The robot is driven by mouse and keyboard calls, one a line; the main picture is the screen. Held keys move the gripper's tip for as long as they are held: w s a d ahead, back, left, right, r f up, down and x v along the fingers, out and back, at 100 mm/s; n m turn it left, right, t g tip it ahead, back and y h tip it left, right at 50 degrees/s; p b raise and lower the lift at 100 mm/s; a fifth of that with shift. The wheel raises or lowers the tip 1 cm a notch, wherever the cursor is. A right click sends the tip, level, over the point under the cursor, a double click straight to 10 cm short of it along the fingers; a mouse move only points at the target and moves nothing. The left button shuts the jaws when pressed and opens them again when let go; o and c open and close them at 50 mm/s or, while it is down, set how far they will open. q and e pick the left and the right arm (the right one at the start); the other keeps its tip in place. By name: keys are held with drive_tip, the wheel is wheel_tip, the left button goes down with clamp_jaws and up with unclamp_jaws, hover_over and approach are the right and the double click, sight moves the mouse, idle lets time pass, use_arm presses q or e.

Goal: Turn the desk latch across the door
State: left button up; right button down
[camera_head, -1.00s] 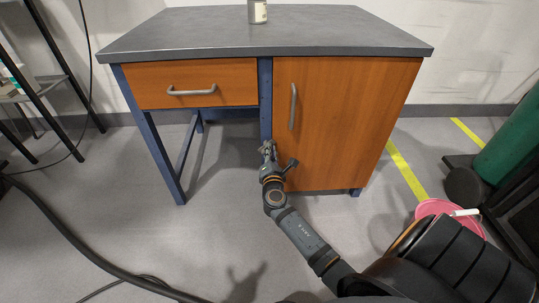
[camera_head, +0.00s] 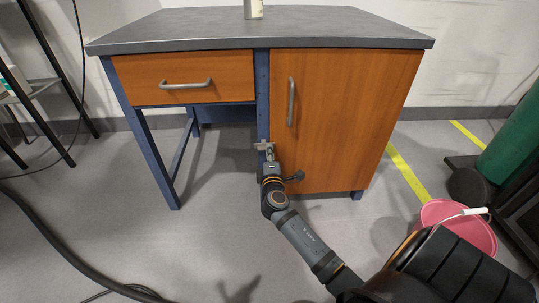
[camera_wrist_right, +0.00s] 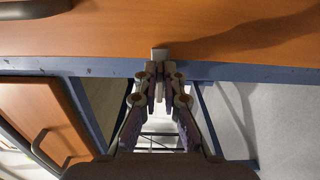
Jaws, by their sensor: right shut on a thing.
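The desk's orange wooden door (camera_head: 345,110) is closed, with a vertical grey handle (camera_head: 291,102). The latch (camera_head: 263,146) is a small light-grey bar on the blue post (camera_head: 263,85) beside the door. It looks about level, with its right end at the door's left edge. My right gripper (camera_head: 269,153) is shut on the latch. In the right wrist view the closed fingers (camera_wrist_right: 159,72) hold the pale latch (camera_wrist_right: 159,54), whose end overlaps the door (camera_wrist_right: 230,25); the fingers hide the rest. My left gripper is not in view.
A drawer (camera_head: 230,72) with a grey handle is left of the post. The desktop (camera_head: 180,28) carries a small container (camera_head: 253,9). A pink bucket (camera_head: 465,220) and a green cylinder (camera_head: 515,150) stand at right. The floor below the drawer is open.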

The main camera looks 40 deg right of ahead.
drive_tip(key=shift+f+m, duration=0.1)
drive_tip(key=shift+m, duration=0.2)
drive_tip(key=c, duration=1.5)
unclamp_jaws()
drive_tip(key=shift+s, duration=0.1)
drive_tip(key=v, duration=1.2)
drive_tip(key=shift+d, duration=0.1)
